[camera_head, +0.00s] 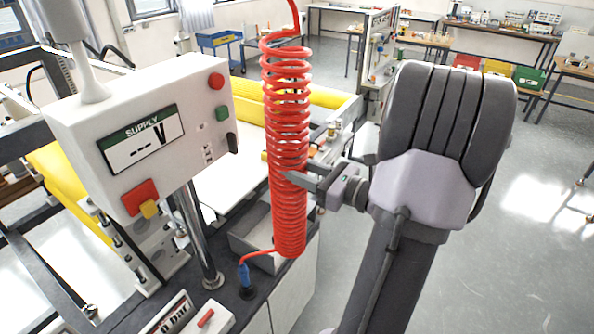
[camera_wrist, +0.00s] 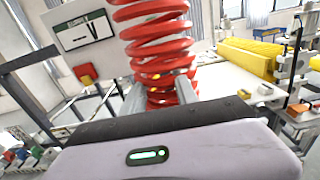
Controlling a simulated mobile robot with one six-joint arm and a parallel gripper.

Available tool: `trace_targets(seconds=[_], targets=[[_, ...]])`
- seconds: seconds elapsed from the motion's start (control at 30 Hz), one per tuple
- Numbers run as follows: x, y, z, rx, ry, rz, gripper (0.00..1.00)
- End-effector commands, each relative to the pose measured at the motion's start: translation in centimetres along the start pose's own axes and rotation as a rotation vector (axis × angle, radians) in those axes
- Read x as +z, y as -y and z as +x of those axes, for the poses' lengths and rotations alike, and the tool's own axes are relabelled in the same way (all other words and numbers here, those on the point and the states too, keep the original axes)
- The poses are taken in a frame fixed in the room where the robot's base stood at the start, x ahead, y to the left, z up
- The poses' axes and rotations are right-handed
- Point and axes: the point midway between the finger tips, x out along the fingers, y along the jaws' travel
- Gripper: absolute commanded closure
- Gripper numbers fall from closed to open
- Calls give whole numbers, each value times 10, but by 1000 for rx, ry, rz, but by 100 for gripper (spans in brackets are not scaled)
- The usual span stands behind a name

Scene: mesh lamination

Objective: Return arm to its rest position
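My gripper (camera_head: 290,178) is at the middle of the head view, at the end of my grey arm, which rises from the bottom edge and bends at a large dark joint. Its fingers point left and overlap the red coiled hose (camera_head: 289,100) in the picture. In the wrist view my gripper (camera_wrist: 160,93) has its two fingers apart. Loops of the red coiled hose (camera_wrist: 158,40) show beyond and between them. I cannot tell whether the fingers touch the hose. No object is clearly held.
A white supply box (camera_head: 145,135) with a display stands left on a post. Below the hose are a blue fitting (camera_head: 245,277) and an open grey tray (camera_head: 262,240). A yellow roll (camera_head: 325,97) lies behind. The floor (camera_head: 500,250) at right is open.

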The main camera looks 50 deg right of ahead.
Motion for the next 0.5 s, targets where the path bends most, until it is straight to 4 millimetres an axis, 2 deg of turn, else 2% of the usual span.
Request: trace_targets(seconds=[0.4, 0.47, 0.5], targets=[[-1, -2, 2, 8, -3, -4, 65], [-6, -16, 11, 54, -23, -29, 65], [-14, -36, 21, 116, -51, -62, 65]])
